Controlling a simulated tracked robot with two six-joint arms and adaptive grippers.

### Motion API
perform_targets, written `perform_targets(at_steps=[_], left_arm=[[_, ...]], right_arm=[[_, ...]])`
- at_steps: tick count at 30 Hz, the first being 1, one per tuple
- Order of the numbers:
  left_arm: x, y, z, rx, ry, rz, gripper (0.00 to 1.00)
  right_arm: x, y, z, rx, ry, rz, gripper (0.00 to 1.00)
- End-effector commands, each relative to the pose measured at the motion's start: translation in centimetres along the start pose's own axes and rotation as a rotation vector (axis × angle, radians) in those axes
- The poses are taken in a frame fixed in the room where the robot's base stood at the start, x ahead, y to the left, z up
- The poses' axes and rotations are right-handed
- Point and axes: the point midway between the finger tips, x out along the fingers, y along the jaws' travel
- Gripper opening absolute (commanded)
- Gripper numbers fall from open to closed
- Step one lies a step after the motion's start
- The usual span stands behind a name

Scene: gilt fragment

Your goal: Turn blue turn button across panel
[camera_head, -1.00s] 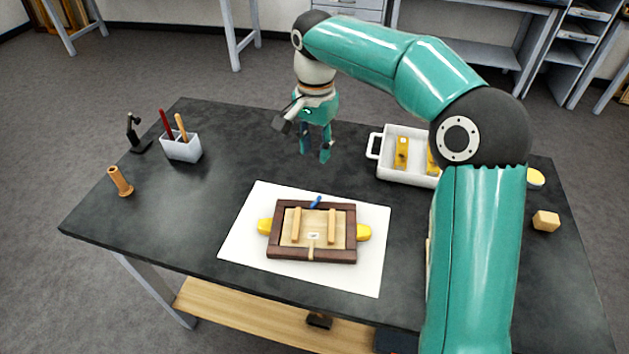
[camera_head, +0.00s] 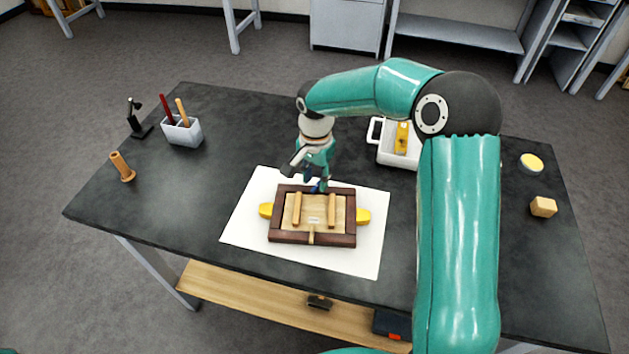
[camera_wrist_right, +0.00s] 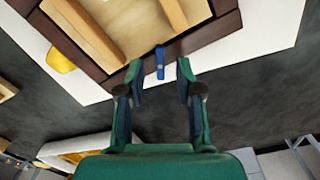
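The blue turn button (camera_wrist_right: 160,62) sits on the dark frame's far edge, between my right gripper's fingertips in the wrist view. In the head view my gripper mostly hides it. My right gripper (camera_wrist_right: 158,72) is open, one finger on each side of the button with gaps showing; it also shows in the head view (camera_head: 316,186) over the frame's far edge. The wooden panel (camera_head: 325,212) lies in the dark brown frame (camera_head: 285,237) and carries two pale wooden bars. A small tan piece (camera_head: 311,236) sits at the near edge. My left gripper is out of view.
The frame lies on a white sheet (camera_head: 245,225), with yellow pieces (camera_head: 363,215) at its sides. A white tray (camera_head: 388,155) stands behind right, partly hidden by my arm. A pen holder (camera_head: 183,133) and wooden peg (camera_head: 122,167) stand left. The dark table is clear between them.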

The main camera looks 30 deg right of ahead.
Motion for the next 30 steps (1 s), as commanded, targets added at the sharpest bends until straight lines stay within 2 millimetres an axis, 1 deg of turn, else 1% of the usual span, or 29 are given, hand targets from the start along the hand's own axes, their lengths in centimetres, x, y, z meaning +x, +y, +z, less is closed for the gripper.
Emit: perform_targets(at_steps=[3, 6, 15, 17, 21, 22, 26, 27, 30], left_arm=[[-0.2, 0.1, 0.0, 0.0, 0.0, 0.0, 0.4], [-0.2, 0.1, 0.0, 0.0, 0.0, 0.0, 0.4], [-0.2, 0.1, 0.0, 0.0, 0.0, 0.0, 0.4], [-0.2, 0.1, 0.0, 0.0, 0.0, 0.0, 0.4], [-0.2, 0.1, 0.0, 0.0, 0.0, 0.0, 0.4], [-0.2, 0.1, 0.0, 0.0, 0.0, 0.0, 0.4], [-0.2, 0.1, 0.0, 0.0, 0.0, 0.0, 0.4], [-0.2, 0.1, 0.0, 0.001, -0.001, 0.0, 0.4], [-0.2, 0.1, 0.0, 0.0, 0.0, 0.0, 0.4]], right_arm=[[1.2, 0.0, 0.0, 0.0, -0.001, 0.002, 0.35], [1.8, 0.0, 0.0, 0.0, 0.0, 0.0, 0.35], [2.0, 0.0, 0.0, 0.0, 0.0, 0.0, 0.35], [1.9, 0.0, 0.0, -0.001, 0.0, -0.001, 0.27], [1.9, 0.0, 0.0, -0.001, 0.0, -0.001, 0.04], [1.9, 0.0, 0.0, -0.001, 0.0, -0.001, 0.0], [1.9, 0.0, 0.0, -0.001, 0.0, -0.001, 0.0], [1.9, -0.2, 0.4, -0.002, 0.0, 0.0, 0.0], [1.9, -0.1, 0.1, -0.002, 0.0, -0.001, 0.0]])
